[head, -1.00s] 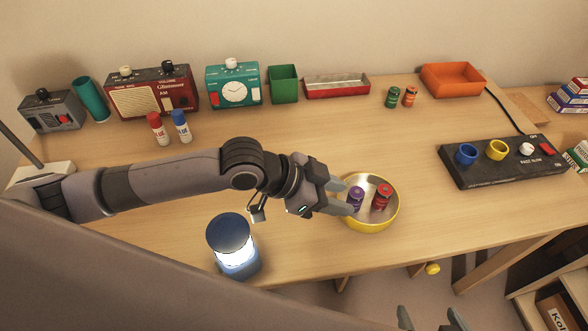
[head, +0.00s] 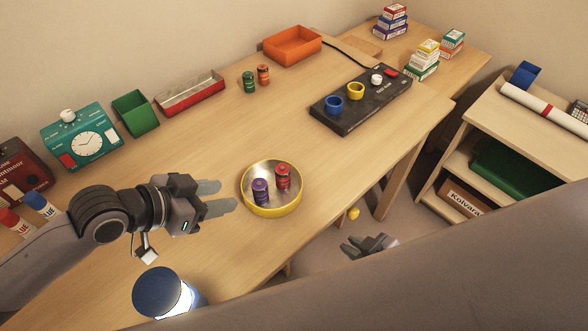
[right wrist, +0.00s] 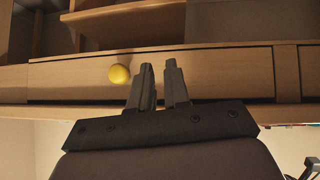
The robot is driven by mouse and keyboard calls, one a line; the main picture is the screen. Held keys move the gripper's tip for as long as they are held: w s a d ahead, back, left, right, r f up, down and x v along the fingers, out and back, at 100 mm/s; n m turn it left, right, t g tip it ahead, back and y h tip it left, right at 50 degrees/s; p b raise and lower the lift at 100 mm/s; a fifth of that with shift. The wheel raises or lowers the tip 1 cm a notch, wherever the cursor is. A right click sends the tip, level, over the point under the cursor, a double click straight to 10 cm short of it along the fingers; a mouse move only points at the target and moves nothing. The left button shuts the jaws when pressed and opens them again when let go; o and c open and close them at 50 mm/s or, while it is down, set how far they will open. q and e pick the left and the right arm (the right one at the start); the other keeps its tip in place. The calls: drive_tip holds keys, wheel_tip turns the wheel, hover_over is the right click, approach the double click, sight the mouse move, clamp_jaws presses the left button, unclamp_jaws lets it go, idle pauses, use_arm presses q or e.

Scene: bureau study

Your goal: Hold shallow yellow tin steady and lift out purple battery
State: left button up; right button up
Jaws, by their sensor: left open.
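The shallow yellow tin (head: 272,213) stands on the desk near its front edge. The purple battery (head: 260,191) stands upright inside it, left of a red battery (head: 283,177). My left gripper (head: 228,196) is open and empty just left of the tin, its fingers pointing at the rim; whether a fingertip touches the rim I cannot tell. My right gripper (head: 352,247) is open and empty beyond the desk's front edge, low beside it. In the right wrist view its two fingers (right wrist: 160,72) stand apart with nothing between them.
A blue lantern (head: 158,292) stands near the front edge, below my left arm. A black panel (head: 365,104) with cups lies right of the tin. Bare desk surrounds the tin.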

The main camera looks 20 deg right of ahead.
sight(300, 189)
drive_tip(key=w+d+r+n+g+h, duration=0.1)
drive_tip(key=w+d+r+n+g, duration=0.25)
drive_tip(key=d+n, duration=0.35)
drive_tip(key=w+d+r+n+g, duration=0.2)
drive_tip(key=d+r+n+g, duration=0.3)
drive_tip(key=n, duration=0.3)
drive_tip(key=w+a+r+n, duration=0.1)
drive_tip(key=a, duration=0.3)
drive_tip(key=w+a+r+n, duration=0.1)
drive_tip(key=a+n, duration=0.1)
drive_tip(key=a, duration=0.2)
drive_tip(key=w+a+r+n, duration=0.1)
drive_tip(key=a+n, duration=0.1)
drive_tip(key=a, duration=0.2)
drive_tip(key=shift+w+a+g+h, duration=0.15)
drive_tip(key=shift+w+g+h, duration=0.1)
drive_tip(key=shift+w+h, duration=0.15)
drive_tip(key=w+a+r+n+t+h, duration=0.15)
drive_tip(key=a+r+n, duration=0.3)
drive_tip(key=a, duration=0.45)
drive_tip(key=shift+w+d+f, duration=0.1)
drive_tip(key=shift+w+f, duration=0.15)
drive_tip(key=shift+f, duration=0.9)
drive_tip(key=shift+w+d+f, duration=0.15)
drive_tip(key=shift+w+f, duration=0.15)
drive_tip(key=shift+f, duration=0.8)
drive_tip(key=shift+w+d+f, duration=0.1)
drive_tip(key=shift+w+f, duration=0.15)
drive_tip(key=shift+f, duration=0.9)
clamp_jaws()
